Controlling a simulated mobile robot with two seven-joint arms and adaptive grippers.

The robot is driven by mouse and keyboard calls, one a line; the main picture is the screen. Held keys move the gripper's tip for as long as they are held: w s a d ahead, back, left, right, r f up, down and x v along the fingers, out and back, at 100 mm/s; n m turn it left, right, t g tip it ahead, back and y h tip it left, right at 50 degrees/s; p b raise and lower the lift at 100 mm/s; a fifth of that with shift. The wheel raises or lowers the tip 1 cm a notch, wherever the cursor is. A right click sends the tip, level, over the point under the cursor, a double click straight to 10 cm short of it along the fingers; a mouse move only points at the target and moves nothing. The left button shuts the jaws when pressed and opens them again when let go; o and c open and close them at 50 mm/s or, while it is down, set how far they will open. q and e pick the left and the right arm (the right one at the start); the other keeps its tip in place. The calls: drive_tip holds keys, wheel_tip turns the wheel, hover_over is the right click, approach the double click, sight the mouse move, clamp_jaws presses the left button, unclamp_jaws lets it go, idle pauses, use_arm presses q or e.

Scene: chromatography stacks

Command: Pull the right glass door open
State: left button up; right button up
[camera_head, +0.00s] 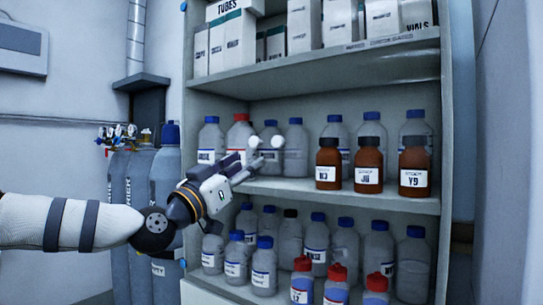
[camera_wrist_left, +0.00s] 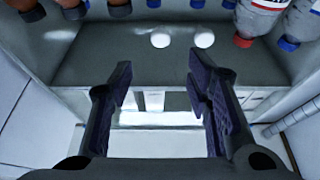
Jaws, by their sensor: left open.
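Two small white round knobs sit side by side at the front middle of the cabinet. The right knob (camera_head: 277,141) is on the side of the right glass door; the left knob (camera_head: 253,141) is close beside it. The glass itself is too clear to make out; the doors look closed. In the left wrist view, which is upside down, the right knob (camera_wrist_left: 160,40) shows left of the other knob (camera_wrist_left: 204,39). My left gripper (camera_head: 250,168) is open and empty, just below and left of the knobs, apart from them. The knobs lie beyond its fingertips (camera_wrist_left: 160,85). My right gripper is out of view.
The cabinet shelves (camera_head: 340,193) hold brown bottles (camera_head: 368,166), clear blue-capped bottles (camera_head: 295,150) and white boxes (camera_head: 303,28) behind the knobs. Gas cylinders (camera_head: 165,185) stand left of the cabinet, behind my left arm. A wall (camera_head: 505,150) lies close on the right.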

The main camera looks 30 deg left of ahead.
sight(276, 142)
use_arm(q)
drive_tip(key=x, duration=1.1)
drive_tip(key=shift+w, duration=0.3)
drive_tip(key=shift+w+r+b, duration=0.25)
drive_tip(key=shift+w+b, duration=0.05)
drive_tip(key=shift+r, duration=0.1)
drive_tip(key=shift+s, duration=0.1)
clamp_jaws()
